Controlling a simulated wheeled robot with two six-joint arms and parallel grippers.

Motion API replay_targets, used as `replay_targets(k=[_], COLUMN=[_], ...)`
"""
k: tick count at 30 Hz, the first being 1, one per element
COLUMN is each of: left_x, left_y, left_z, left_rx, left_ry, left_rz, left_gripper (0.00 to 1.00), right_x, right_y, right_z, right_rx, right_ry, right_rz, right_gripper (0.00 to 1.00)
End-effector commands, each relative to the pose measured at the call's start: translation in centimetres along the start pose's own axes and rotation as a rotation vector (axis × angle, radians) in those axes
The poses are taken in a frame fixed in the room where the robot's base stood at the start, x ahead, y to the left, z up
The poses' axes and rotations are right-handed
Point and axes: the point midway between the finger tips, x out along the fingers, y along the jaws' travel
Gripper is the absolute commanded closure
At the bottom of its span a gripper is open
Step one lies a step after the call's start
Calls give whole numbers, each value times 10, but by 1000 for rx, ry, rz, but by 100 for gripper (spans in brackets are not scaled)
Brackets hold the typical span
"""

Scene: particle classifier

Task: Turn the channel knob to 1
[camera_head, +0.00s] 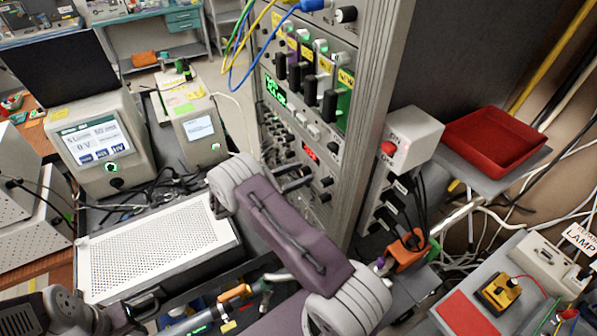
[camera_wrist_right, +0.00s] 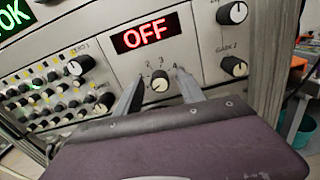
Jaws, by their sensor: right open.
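The knob (camera_wrist_right: 159,85) under the red OFF display (camera_wrist_right: 145,35), with small numbers around it, is ahead in the right wrist view; which number it points at is too small to tell. My right gripper (camera_wrist_right: 159,77) is open, with one finger on each side of the knob; contact cannot be told. In the head view my right gripper (camera_head: 304,172) reaches the instrument rack (camera_head: 375,110) just below the red display (camera_head: 309,152), and I cannot make out the knob there. My left gripper is not clearly in view.
Other knobs sit close by: GAIN 2 (camera_wrist_right: 234,66), one above it (camera_wrist_right: 232,13), and ZERO 1 (camera_wrist_right: 80,65) at left. A grey box with a red button (camera_head: 412,140) is fixed to the rack's right side. A red tray (camera_head: 497,140) is further right.

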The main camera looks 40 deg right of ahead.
Motion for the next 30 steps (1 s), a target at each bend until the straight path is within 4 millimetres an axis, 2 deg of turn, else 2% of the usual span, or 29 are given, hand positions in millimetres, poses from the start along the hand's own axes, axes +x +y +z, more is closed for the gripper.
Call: replay_targets(k=[3, 8, 9, 20, 30], left_x=[0, 0, 0, 7, 32], left_y=[0, 0, 0, 0, -1], left_z=[0, 0, 0, 1, 3], left_rx=[0, 0, 0, 0, 0], left_ry=[0, 0, 0, 0, 0], left_rz=[0, 0, 0, 0, 0], left_gripper=[64, 64, 64, 64, 64], right_x=[0, 0, 0, 0, 0], right_y=[0, 0, 0, 0, -1], right_z=[0, 0, 0, -2, -4], right_rx=[0, 0, 0, 59, 314], right_ry=[0, 0, 0, 0, 2], right_rz=[0, 0, 0, -1, 0], right_gripper=[53, 98, 100, 100, 100])
